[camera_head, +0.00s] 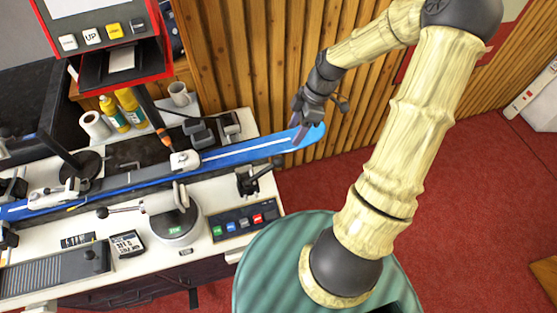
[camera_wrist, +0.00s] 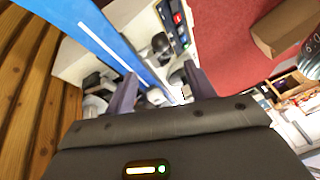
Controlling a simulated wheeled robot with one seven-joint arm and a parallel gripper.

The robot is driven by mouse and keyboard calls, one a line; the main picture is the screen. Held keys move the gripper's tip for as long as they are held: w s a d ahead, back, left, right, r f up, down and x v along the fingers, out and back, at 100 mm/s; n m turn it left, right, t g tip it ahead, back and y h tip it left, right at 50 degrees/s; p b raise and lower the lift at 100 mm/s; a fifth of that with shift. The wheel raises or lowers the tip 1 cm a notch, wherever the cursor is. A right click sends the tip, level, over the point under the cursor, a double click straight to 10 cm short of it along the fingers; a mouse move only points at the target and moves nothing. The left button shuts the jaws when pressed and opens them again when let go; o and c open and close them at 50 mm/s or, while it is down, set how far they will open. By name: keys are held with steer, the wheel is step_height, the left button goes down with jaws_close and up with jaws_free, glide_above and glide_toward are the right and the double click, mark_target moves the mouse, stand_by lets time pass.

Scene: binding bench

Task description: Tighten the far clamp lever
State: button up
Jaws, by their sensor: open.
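A blue ski (camera_head: 245,151) lies along the bench, its tip sticking out past the right end. A black clamp (camera_head: 229,124) stands behind the ski near that end, and another black clamp (camera_head: 250,181) with a small lever stands in front of it. I cannot tell for sure which is the far clamp, or how its lever is set. My gripper (camera_head: 299,137) is open and empty at the ski's tip, right of both clamps. In the wrist view my gripper (camera_wrist: 160,72) points along the bench, with the ski (camera_wrist: 88,28) passing beside and beyond the fingers.
A round grey device (camera_head: 174,222) with a ball-ended lever stands at the bench front, beside a panel of coloured buttons (camera_head: 238,223). Bottles (camera_head: 130,107), a mug (camera_head: 179,94) and a red-framed control box (camera_head: 97,35) are behind. A slatted wood wall (camera_head: 230,60) rises close behind my gripper.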

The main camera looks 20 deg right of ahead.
mark_target(281, 158)
steer(key=p+x, duration=0.2)
steer(key=x, duration=1.2)
steer(key=shift+p, duration=0.35)
jaws_close()
